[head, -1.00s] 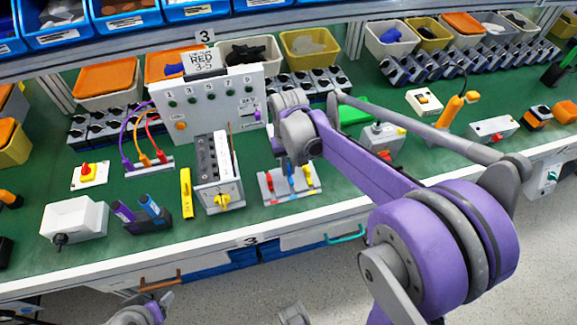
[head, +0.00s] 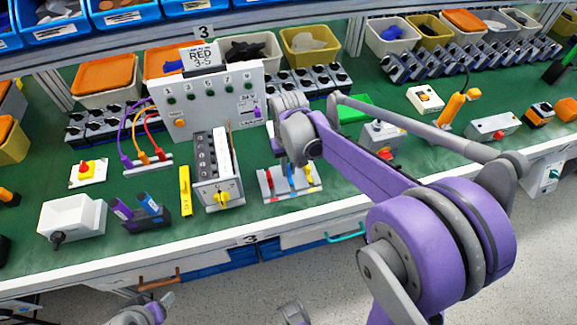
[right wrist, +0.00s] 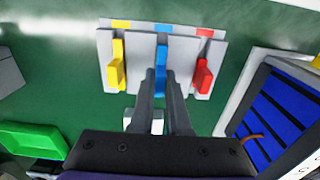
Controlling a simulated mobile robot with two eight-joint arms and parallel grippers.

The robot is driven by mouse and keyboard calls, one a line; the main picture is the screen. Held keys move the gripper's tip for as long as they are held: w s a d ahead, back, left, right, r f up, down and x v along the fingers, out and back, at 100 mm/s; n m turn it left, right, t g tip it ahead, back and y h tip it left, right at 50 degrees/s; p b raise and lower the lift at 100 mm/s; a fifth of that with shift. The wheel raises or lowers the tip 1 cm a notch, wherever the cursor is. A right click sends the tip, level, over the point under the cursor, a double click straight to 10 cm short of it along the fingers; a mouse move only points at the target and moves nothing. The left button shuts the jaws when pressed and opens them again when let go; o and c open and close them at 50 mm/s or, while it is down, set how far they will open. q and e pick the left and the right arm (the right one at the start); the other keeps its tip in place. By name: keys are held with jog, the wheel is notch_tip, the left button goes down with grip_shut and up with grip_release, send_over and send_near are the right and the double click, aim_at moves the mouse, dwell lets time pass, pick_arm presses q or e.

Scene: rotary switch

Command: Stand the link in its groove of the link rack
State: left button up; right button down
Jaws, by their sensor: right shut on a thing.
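The link rack (head: 268,197) is a grey stand near the front edge of the bench, below the panel. In the right wrist view the rack (right wrist: 143,85) has yellow, blue and red labels along its top. A yellow link (right wrist: 118,66) and a red link (right wrist: 203,76) stand in the outer grooves. A blue link (right wrist: 161,55) is at the middle groove, under the blue label. My right gripper (right wrist: 161,76) is shut on the blue link. Its fingers hide the lower part, so its seating is unclear. In the head view my right gripper (head: 289,163) is over the rack.
A grey rotary switch box with a yellow knob (head: 223,198) stands left of the rack. The white panel (head: 215,105) rises behind it. A green object (head: 353,108) and a small grey box (head: 381,137) are to the right. Bare green bench lies in front of the rack.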

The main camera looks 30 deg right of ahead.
jog(key=shift+f, duration=0.45)
jog(key=c, duration=0.8)
grip_release()
jog(key=shift+r, duration=0.1)
notch_tip(320, 180, up, 11)
jog(key=shift+f+p, duration=0.2)
jog(key=shift+p, duration=0.25)
jog(key=s+a+n+t+p, duration=0.1)
jog(key=s+a+p, duration=0.1)
jog(key=s, duration=0.3)
jog(key=s+a+t+p, duration=0.2)
jog(key=s, duration=0.3)
jog(key=s+a+f+n+t+p, duration=0.1)
jog(key=s+a+t+p, duration=0.1)
jog(key=s, duration=0.3)
jog(key=shift+a+f+n, duration=0.1)
jog(key=shift+a+n, duration=0.2)
